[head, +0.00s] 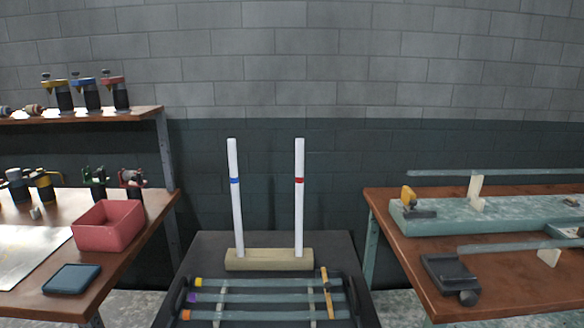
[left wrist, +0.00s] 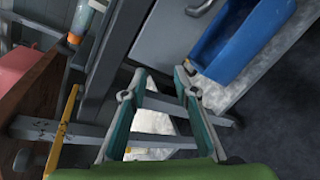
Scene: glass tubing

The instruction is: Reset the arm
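My left gripper (left wrist: 160,80) shows in the left wrist view with its two teal fingers spread apart and nothing between them. It points down past the furniture toward the floor, clear of any object. Neither of my arms shows in the head view, and my right gripper is in neither view. Two white tubes stand upright in a pale wooden block (head: 269,260) on the dark centre table (head: 215,245). The left tube (head: 236,215) has a blue band and the right tube (head: 299,215) a red band.
Several glass tubes with coloured ends lie in a rack (head: 265,298) before the block. A left bench holds a red box (head: 108,226) and a dark tablet (head: 72,279). A right bench (head: 400,262) holds glass equipment. A blue bin (left wrist: 235,40) shows in the wrist view.

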